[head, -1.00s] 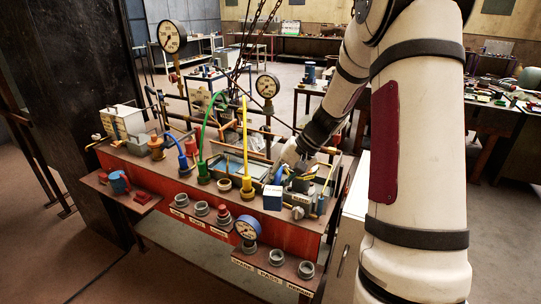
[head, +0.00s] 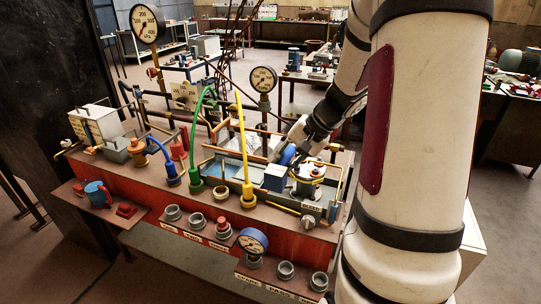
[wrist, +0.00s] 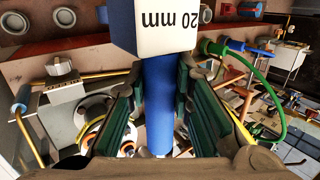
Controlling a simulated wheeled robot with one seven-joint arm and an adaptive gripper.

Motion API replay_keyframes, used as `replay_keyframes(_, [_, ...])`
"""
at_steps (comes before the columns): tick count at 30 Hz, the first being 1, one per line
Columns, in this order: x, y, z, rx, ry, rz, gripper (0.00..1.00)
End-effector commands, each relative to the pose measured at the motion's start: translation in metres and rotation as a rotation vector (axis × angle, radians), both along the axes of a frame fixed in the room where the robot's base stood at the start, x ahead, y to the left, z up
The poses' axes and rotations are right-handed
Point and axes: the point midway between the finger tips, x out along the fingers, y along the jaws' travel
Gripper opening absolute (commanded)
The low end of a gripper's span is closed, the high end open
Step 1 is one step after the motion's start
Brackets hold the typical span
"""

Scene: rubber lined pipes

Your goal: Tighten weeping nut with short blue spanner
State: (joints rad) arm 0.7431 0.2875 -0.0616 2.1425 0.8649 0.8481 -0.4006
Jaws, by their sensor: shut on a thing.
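My gripper (wrist: 157,92) is shut on the blue handle of the short spanner (wrist: 158,118); its green-lined fingers lie on both sides of the handle. A pale block marked "20 mm" (wrist: 166,28) tops the handle and hides what is beyond it. In the head view, my gripper (head: 296,142) is above the right end of the red bench, with the spanner's blue handle (head: 288,154) and the blue-and-white block (head: 275,177) below it. I cannot pick out the weeping nut or tell whether the spanner touches anything.
The red bench (head: 215,222) carries blue, green and yellow hoses (head: 243,150) left of the gripper. Pressure gauges (head: 263,80) stand behind on pipes. A round pot with yellow tubing (head: 308,178) is close right of the block. Grey sockets (head: 285,269) line the front.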

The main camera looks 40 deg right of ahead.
Motion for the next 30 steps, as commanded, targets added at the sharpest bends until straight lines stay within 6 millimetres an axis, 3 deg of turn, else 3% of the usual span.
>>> replay_keyframes(15, [-0.002,0.002,0.001,-0.003,0.003,0.001,0.0])
replay_keyframes(30, [-0.001,0.002,-0.022,-0.002,0.002,-0.001,0.0])
